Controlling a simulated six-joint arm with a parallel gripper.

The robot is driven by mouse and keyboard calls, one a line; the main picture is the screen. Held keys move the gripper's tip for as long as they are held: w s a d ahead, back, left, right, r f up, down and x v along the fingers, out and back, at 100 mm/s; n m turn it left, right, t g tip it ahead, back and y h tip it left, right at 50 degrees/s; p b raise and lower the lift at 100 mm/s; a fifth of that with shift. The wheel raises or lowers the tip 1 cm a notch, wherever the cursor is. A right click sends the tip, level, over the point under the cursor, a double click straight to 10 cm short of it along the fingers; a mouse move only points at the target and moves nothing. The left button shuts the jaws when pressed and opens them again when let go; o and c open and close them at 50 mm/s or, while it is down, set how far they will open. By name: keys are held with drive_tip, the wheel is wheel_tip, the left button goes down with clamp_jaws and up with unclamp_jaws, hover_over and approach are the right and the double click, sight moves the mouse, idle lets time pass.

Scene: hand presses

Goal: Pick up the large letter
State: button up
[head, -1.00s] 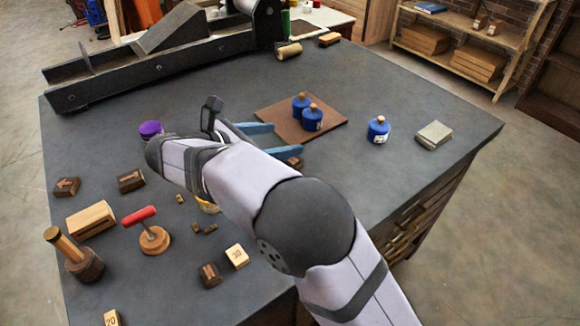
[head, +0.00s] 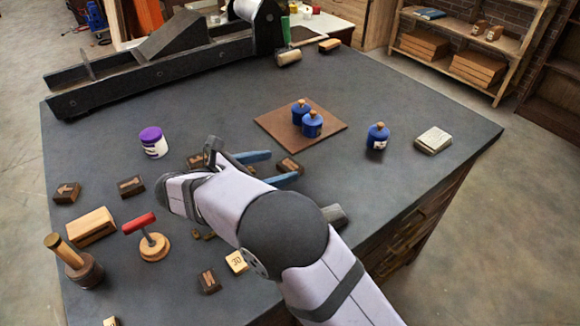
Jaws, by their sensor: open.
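My gripper (head: 283,165) has two blue fingers, apart and empty, pointing right over the middle of the table. A dark brown letter block (head: 291,165) lies by the fingertips, partly hidden by the near finger. Another dark block (head: 195,161) lies just behind the wrist. More large dark letter blocks lie at the left edge (head: 66,193), left of the arm (head: 130,186) and at the front (head: 208,281). Much smaller dark pieces (head: 209,236) lie beside my arm. The letters are too small to read surely. Whether the fingers are at block height, I cannot tell.
A purple-lidded white jar (head: 153,143) stands behind my wrist. Blue pots (head: 312,124) stand on a brown board (head: 331,133); another blue pot (head: 377,136) is further right. A red-handled stamp (head: 152,241) and wooden blocks crowd the left front. The right tabletop is mostly clear.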

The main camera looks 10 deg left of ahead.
sight(294, 162)
drive_tip(key=shift+d, duration=0.1)
drive_tip(key=shift+p+x, duration=0.35)
drive_tip(key=shift+x, duration=2.1)
drive_tip(key=c, duration=1.1)
